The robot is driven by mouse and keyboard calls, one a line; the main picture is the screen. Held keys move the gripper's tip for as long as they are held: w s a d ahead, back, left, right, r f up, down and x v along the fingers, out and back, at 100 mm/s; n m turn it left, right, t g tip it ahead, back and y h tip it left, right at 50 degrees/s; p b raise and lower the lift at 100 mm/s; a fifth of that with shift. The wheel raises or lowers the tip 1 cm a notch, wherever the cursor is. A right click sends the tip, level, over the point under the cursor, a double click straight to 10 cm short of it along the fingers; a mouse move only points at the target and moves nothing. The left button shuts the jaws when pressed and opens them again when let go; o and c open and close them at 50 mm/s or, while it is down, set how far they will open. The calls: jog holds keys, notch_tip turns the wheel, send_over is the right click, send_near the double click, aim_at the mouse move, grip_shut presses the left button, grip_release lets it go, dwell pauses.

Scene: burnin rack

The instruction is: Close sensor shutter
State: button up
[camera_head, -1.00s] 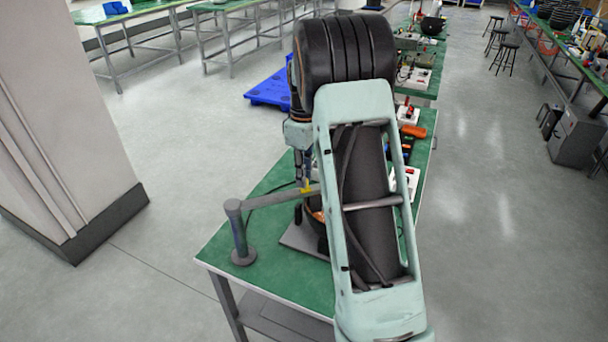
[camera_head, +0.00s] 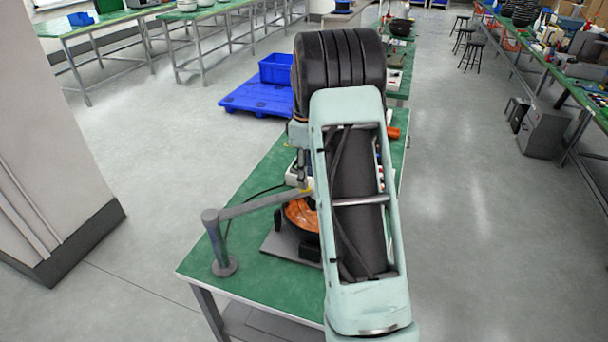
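A grey post with a round foot (camera_head: 224,264) stands on the front left of the green table. Its grey arm (camera_head: 252,206) reaches right to a small yellow part (camera_head: 305,190), above a dark round container with orange contents (camera_head: 299,214). No sensor shutter can be clearly made out; whether the yellow part belongs to it I cannot tell. My arm covers much of the table. The end of my arm, with my gripper (camera_head: 303,178), shows partly beside it, pointing down close to the yellow part. Its fingers are too small and hidden to read, and contact cannot be told.
The green table (camera_head: 255,183) has a grey plate (camera_head: 281,248) under the container. An orange item (camera_head: 394,133) lies by the right edge. A blue pallet (camera_head: 255,98) with a blue crate (camera_head: 277,69) is on the floor behind.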

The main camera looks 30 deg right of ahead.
jog(key=shift+a, duration=0.15)
notch_tip(320, 180, up, 12)
dwell(0.6)
dwell(0.3)
